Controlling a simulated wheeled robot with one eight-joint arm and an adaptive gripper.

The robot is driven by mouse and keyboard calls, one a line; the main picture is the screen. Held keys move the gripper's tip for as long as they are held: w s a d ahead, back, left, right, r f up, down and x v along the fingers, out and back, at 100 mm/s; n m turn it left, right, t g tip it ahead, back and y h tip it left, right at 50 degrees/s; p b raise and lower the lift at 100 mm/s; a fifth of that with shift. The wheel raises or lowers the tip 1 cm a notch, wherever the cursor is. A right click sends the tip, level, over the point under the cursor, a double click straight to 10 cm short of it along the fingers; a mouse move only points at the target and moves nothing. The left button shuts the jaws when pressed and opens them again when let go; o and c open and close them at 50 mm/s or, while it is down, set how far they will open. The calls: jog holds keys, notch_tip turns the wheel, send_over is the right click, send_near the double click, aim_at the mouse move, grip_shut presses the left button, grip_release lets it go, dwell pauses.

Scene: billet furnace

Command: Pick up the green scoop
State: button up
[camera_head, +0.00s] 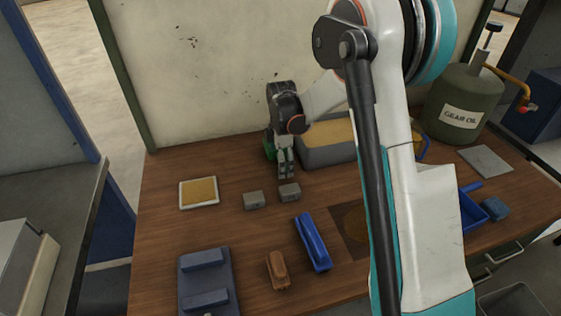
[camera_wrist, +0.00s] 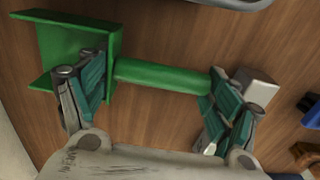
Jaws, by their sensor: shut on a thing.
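The green scoop (camera_head: 269,150) shows only in small part in the head view, behind my gripper (camera_head: 283,165), beside the grey bin at the back of the table. In the wrist view the scoop's flat, walled pan (camera_wrist: 65,50) is at the upper left and its round handle (camera_wrist: 165,75) runs to the right. In that view my gripper (camera_wrist: 153,82) has one finger at the pan end and the other at the handle's far end, with the handle lengthwise between them. It is shut on the scoop. I cannot tell whether the scoop touches the table.
Two small grey blocks (camera_head: 254,200) (camera_head: 290,192) lie just in front of my gripper. A grey bin (camera_head: 312,157) with tan contents stands to its right. A pale square tray (camera_head: 199,181) lies left. A blue tool (camera_head: 313,243) and a brown one (camera_head: 278,270) lie nearer.

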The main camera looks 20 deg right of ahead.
notch_tip(320, 180, up, 19)
jog(key=p, duration=0.4)
jog(key=shift+p, duration=0.4)
dwell(0.4)
